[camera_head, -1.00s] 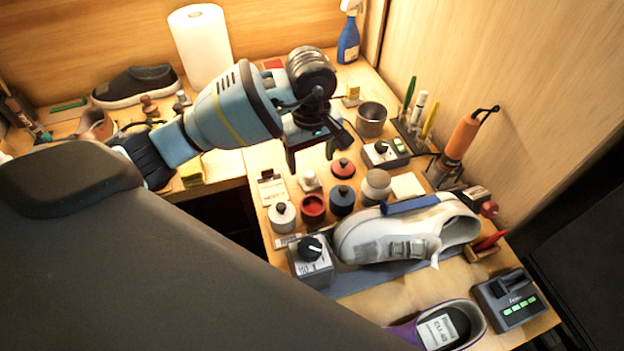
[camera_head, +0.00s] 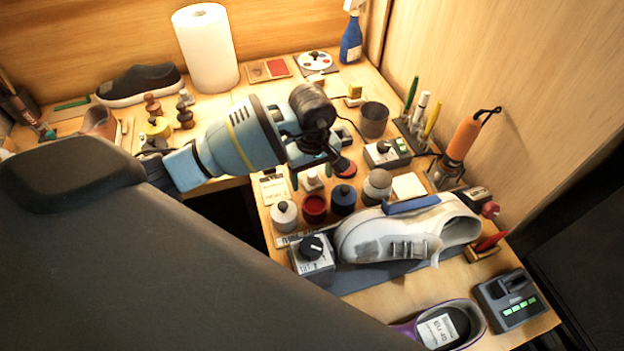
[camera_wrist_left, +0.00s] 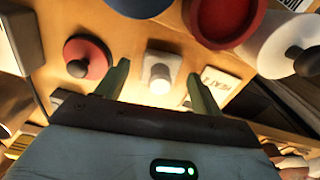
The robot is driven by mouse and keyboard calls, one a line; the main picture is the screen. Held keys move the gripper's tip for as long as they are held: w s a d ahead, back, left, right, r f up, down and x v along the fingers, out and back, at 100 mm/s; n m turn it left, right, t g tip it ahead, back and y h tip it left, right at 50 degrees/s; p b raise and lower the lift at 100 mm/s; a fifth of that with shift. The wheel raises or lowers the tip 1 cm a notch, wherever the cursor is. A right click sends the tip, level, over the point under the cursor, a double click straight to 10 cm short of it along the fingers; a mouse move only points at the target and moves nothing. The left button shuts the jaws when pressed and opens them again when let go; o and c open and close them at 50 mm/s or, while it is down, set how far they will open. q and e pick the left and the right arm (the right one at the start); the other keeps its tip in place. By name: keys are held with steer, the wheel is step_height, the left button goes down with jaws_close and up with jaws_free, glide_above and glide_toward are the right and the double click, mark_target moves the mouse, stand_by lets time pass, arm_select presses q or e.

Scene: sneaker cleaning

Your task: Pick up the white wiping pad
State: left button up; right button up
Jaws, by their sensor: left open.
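The small white wiping pad (camera_head: 312,180), a square base with a pale knob, sits on the bench behind the red jar. In the left wrist view the pad (camera_wrist_left: 160,72) shows between the fingertips, with its knob toward the camera. My left gripper (camera_head: 316,171) is open and empty, pointing down just above the pad. In the left wrist view its two fingers (camera_wrist_left: 157,78) stand apart on either side of the pad; I cannot tell if they touch it. A plain flat white square (camera_head: 408,186) lies farther right. My right gripper is not in view.
A red disc with a dark knob (camera_wrist_left: 88,58) lies close beside one finger. The red jar (camera_head: 314,209), a white jar (camera_head: 283,217) and a dark blue jar (camera_head: 343,200) crowd the front. A white sneaker (camera_head: 405,235) lies at the right. A gap opens in the bench at left.

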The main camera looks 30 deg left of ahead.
mark_target(313, 174)
arm_select(q)
steer(key=c, duration=1.1)
steer(key=shift+o, duration=0.2)
step_height(313, 174, up, 10)
steer(key=o, duration=0.4)
steer(key=c, duration=0.3)
steer(key=shift+c, duration=0.2)
